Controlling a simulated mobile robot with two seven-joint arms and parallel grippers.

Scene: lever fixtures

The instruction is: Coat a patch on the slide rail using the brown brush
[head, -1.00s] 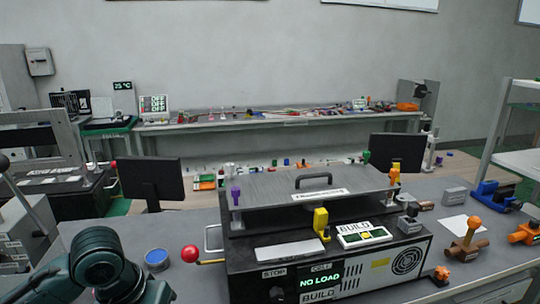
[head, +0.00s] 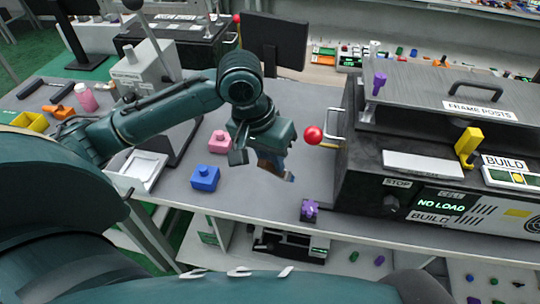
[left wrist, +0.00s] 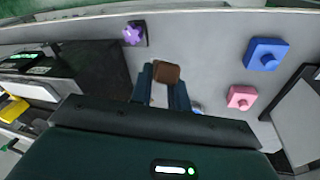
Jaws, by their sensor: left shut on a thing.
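My left gripper (head: 262,155) hangs over the grey bench, left of the black machine, with its fingers pointing down. It is shut on the brown brush (head: 274,165), partly hidden by the fingers in the head view. In the left wrist view the brush's brown end (left wrist: 167,72) shows between the fingertips. A bluish edge (left wrist: 197,108) shows beside the fingers there; I cannot tell what it is. I cannot pick out the slide rail with certainty. My right gripper is not in view.
The black machine (head: 365,175) with a red ball lever (head: 313,135) stands close on the right. Pink (head: 220,142) and blue (head: 205,178) blocks lie left of the gripper. A purple knob (head: 310,208) is near the front edge. Bare bench lies between.

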